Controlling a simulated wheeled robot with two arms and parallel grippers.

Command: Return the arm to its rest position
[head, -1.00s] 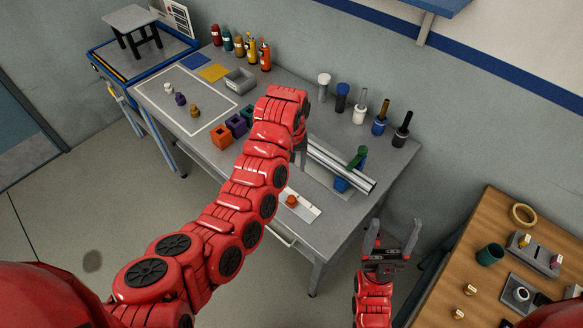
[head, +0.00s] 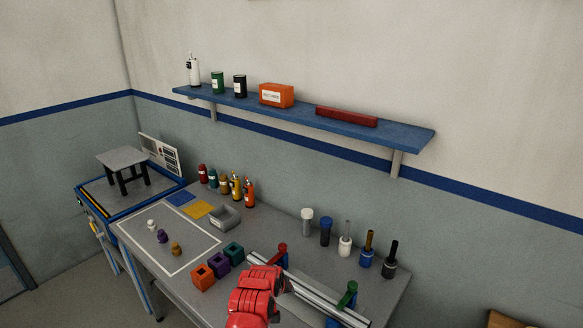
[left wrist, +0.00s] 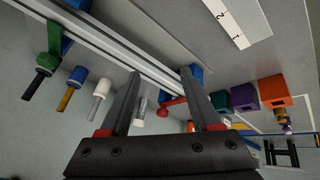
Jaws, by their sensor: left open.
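My left arm comes up from the bottom of the head view over the grey workbench (head: 340,262); its gripper is hidden there. In the left wrist view my left gripper (left wrist: 155,95) is open, with two dark fingers apart and nothing between them. Beyond the fingers the wrist view shows a silver rail (left wrist: 130,48), which also shows in the head view (head: 318,299). A red clamp (head: 277,254) and a green clamp (head: 347,295) stand along the rail. My right gripper is out of the head view.
Orange (head: 202,277), purple (head: 218,264) and teal (head: 233,253) blocks sit left of the arm. Several upright handled tools, such as a blue one (head: 326,232), stand at the bench's back. A blue shelf (head: 300,118) hangs above. A small stool (head: 123,158) stands on a cart at left.

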